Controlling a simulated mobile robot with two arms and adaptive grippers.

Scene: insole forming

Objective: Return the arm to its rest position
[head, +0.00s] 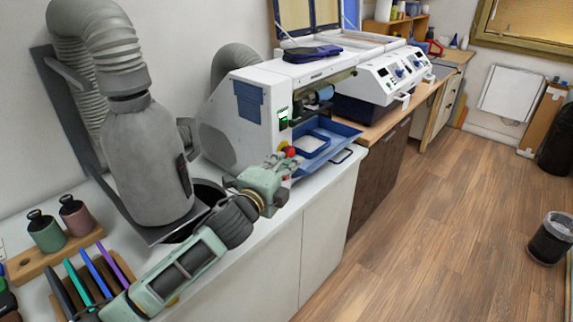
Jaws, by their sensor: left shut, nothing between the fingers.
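My left arm comes in from the lower left and reaches over the white counter. Its left gripper (285,163) is in front of the white machine (243,112), near the machine's red and yellow button and to the left of its blue tray (325,143). The fingers are small in the picture and look shut, with nothing held between them. I cannot tell whether the fingertips touch the machine. My right gripper is not in view.
A grey bottle-shaped unit with a hose (145,155) stands close behind my arm. Several coloured tools (92,268) and a wooden holder with two small bottles (52,256) are at the lower left. A second white machine (380,80) stands farther back.

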